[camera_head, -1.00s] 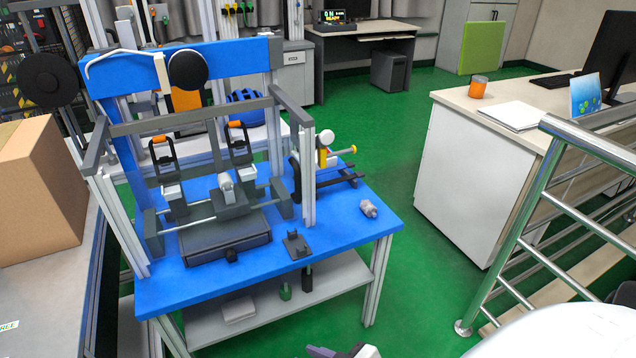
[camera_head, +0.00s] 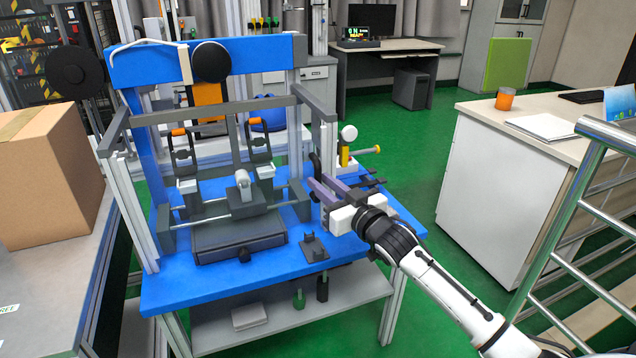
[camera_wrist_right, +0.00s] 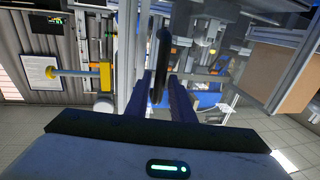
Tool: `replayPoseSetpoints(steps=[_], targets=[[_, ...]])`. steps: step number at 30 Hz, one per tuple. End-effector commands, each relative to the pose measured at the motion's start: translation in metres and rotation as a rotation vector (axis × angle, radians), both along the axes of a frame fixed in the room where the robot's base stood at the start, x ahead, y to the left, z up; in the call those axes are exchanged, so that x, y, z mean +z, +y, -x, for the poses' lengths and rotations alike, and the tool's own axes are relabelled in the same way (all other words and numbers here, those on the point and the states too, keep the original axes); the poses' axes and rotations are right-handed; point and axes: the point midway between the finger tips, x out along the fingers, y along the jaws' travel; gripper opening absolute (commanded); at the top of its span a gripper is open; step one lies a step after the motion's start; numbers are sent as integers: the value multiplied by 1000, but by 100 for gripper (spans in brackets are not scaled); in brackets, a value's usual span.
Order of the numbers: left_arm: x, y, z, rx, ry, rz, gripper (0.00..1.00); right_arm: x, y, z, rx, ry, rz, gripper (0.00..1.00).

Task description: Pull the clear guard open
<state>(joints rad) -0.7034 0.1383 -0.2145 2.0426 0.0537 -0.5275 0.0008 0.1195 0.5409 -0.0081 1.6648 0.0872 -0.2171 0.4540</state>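The clear guard is hard to make out as a pane; a grey crossbar (camera_head: 215,110) spans the front of the drop tower where it seems to stand. A black upright handle (camera_head: 316,163) sits by the tower's right post, and it shows large in the right wrist view (camera_wrist_right: 161,62). My right gripper (camera_head: 316,184) reaches in from the right with its purple fingers pointing at the handle. In the right wrist view the fingers (camera_wrist_right: 160,77) are apart, with the handle at or just beyond their tips; I cannot tell if they touch. My left gripper is not in view.
The blue table (camera_head: 200,284) carries the tower, a dark drawer-like base (camera_head: 240,240) and a small black stand (camera_head: 314,247). A yellow post with a white knob (camera_head: 346,145) stands behind my right gripper. A cardboard box (camera_head: 45,175) is at left, a metal railing (camera_head: 575,215) at right.

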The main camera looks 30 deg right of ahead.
Motion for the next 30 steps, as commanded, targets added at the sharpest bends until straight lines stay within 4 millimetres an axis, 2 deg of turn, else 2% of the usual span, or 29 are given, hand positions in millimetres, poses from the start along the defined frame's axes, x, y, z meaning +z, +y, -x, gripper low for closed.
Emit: replayPoseSetpoints(steps=[3, 6, 16, 20, 30], targets=[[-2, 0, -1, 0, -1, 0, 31, 0, -1, -15, 0, -2, 0, 22], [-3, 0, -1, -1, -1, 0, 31, 0, -1, -21, 1, -1, 0, 22], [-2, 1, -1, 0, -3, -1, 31, -1, -1, -24, 1, 1, 0, 22], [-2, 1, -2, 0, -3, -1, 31, -1, -1, -24, 1, 1, 0, 1], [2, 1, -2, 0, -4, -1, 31, 0, 6, -22, 8, 1, -1, 0]])
